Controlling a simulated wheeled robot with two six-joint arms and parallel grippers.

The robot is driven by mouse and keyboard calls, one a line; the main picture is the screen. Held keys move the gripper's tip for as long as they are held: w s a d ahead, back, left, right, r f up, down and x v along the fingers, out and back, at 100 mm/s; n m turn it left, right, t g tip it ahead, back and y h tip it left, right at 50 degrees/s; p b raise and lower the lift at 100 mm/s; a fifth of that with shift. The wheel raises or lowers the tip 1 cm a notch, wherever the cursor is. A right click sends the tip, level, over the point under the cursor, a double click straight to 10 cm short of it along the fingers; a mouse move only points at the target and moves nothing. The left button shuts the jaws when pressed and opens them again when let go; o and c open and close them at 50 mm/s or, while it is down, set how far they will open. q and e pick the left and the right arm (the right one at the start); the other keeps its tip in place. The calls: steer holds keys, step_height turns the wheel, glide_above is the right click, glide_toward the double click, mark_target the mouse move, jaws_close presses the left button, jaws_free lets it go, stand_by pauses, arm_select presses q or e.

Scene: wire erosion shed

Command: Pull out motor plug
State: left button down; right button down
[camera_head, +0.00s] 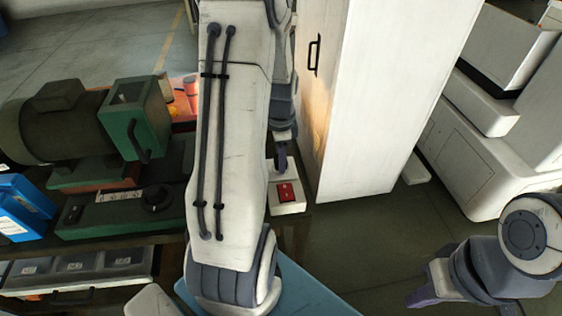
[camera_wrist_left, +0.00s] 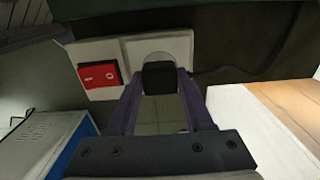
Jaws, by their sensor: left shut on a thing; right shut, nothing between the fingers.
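The black motor plug (camera_wrist_left: 158,76) is between the purple fingers of my left gripper (camera_wrist_left: 160,90), which is shut on it. The plug is in front of the round socket in a white wall plate (camera_wrist_left: 183,48); I cannot tell how deep it sits. A red switch (camera_wrist_left: 99,75) is left of it. In the head view my left gripper (camera_head: 281,158) is beside the white switch box (camera_head: 290,208), and the plug is hidden. My right gripper (camera_head: 424,292) is shut and empty at the lower right.
A dark motor (camera_head: 52,125) with a green machine (camera_head: 135,120) stands on the bench at left. A blue box (camera_head: 22,208) is at the left edge. A white cabinet (camera_head: 375,100) stands right of my left arm. Clear floor lies between the cabinet and my right gripper.

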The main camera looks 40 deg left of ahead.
arm_select(q)
steer(key=shift+r+p, duration=2.2)
steer(key=shift+r, duration=0.35)
